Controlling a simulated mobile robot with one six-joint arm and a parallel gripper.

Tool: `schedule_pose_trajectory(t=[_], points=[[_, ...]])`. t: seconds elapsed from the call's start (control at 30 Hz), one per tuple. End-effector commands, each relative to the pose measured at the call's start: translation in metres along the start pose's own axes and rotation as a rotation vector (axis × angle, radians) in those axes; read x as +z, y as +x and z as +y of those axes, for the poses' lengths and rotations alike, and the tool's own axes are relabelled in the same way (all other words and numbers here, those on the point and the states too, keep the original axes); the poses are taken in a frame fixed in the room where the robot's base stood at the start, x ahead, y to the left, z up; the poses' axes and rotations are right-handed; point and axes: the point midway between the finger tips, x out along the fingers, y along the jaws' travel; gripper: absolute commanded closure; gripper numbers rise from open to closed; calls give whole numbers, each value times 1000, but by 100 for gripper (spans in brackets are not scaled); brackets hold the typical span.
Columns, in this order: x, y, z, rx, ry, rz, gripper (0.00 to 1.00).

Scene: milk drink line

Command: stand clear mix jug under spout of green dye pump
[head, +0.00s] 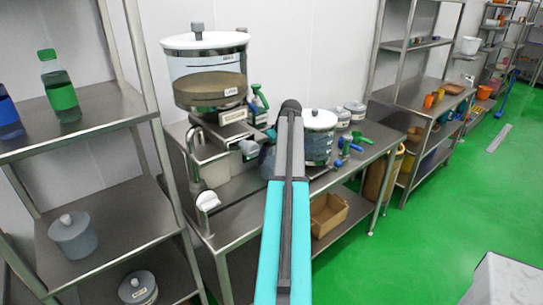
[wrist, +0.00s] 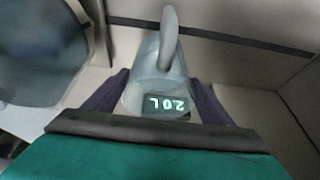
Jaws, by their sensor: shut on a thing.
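In the wrist view a translucent grey jug (wrist: 160,85) with a loop at its top and an upside-down "2.0 L" label sits between the dark fingers of my gripper (wrist: 158,100), which is shut on it. I take it for the clear mix jug. In the head view my arm hides the gripper and most of the jug; a blue-grey part (head: 267,158) shows left of the arm, over the steel table. A green upright piece (head: 259,96) behind the big tank may be the green dye pump; its spout cannot be made out.
The big lidded tank (head: 207,80) stands at the table's left, with a smaller lidded vessel (head: 319,139) right of my arm. Green and blue handled items (head: 350,146) lie further right. The left shelf (head: 100,108) holds a green bottle (head: 60,90) and a blue one (head: 8,112).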

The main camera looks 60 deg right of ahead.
Motion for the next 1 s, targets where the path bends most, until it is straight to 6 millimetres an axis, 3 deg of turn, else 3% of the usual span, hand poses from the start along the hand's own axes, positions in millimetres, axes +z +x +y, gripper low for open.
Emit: schedule_pose_trajectory(t=[0.5, 0.53, 0.6, 0.63, 1.0], points=[[2, 7, 0, 0, -1, 2, 84], [2, 8, 0, 0, -1, 0, 22], [2, 7, -1, 0, -1, 0, 10], [2, 7, -1, 0, -1, 0, 5], [1, 6, -1, 0, -2, 0, 5]])
